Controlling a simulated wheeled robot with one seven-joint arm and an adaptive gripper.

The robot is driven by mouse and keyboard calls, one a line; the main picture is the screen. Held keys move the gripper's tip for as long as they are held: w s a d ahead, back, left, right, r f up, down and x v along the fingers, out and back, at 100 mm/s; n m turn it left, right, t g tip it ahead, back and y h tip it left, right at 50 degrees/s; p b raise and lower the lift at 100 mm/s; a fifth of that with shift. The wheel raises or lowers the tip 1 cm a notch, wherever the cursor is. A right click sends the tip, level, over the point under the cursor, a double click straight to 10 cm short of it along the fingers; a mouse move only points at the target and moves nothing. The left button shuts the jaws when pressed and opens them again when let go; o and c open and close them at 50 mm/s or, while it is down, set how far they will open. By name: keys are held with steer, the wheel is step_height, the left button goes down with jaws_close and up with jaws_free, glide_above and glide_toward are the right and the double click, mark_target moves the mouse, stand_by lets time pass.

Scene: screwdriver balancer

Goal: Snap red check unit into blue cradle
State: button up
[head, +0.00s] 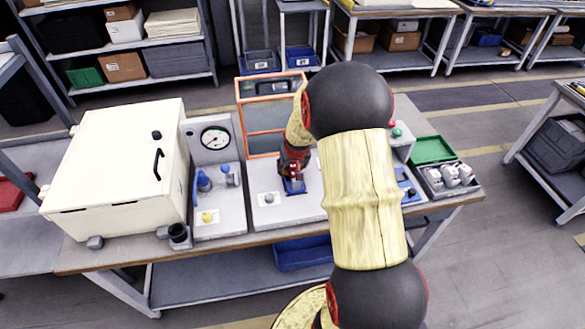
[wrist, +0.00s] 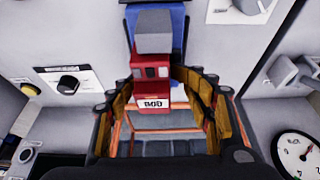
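The red check unit (wrist: 150,72) shows in the wrist view, with a white label and a grey block at its upper end. My gripper (wrist: 153,80) has a finger on each side of it, and the tips appear to touch its sides. The blue cradle (wrist: 178,18) shows behind the unit's upper end. In the head view the blue cradle (head: 295,188) stands on the pale panel, directly below my gripper (head: 295,172). The unit is mostly hidden there by my arm and gripper. I cannot tell whether the unit is seated in the cradle.
An orange-framed screen (head: 262,153) stands behind the cradle. A gauge panel (head: 214,138) and a large white cabinet (head: 120,165) are to the left. A green bin (head: 432,149) and a grey tray of pale parts (head: 448,181) are to the right. Knobs flank the cradle.

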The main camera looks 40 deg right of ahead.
steer(key=o, duration=0.3)
steer(key=f, duration=0.1)
steer(key=s+a+f, duration=0.1)
steer(key=shift+s+f, duration=0.3)
steer(key=shift+o, duration=0.2)
steer(key=shift+w+d+r, duration=0.1)
steer(key=shift+r, duration=0.2)
steer(key=shift+r, duration=0.25)
steer(key=v, duration=1.1)
steer(key=shift+w+d+r, duration=0.1)
steer(key=shift+d+r, duration=0.05)
steer(key=shift+r, duration=0.3)
steer(key=shift+c, duration=0.2)
